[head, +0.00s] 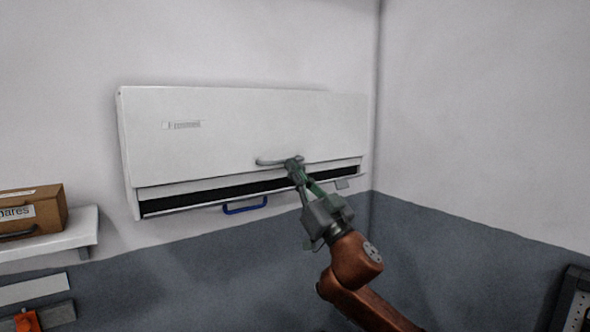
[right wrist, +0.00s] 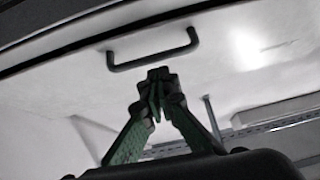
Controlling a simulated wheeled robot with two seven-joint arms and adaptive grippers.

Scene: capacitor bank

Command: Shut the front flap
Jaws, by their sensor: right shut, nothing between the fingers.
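The front flap (head: 230,130) is the wide white panel of the wall cabinet in the head view. A dark gap (head: 250,190) runs along below its lower edge, so it stands partly open. Its grey bar handle (head: 266,162) sits near the bottom middle. My right gripper (head: 294,165) is shut and empty at the right end of this handle; I cannot tell if it touches. In the right wrist view, the shut fingertips (right wrist: 158,76) lie just below a dark bar handle (right wrist: 153,49) on a pale panel. My left gripper is out of view.
A blue handle (head: 245,205) hangs below the cabinet's lower edge. At the left, a shelf (head: 70,234) holds a brown box (head: 30,210). A room corner lies right of the cabinet, with a dark unit (head: 573,300) at the lower right.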

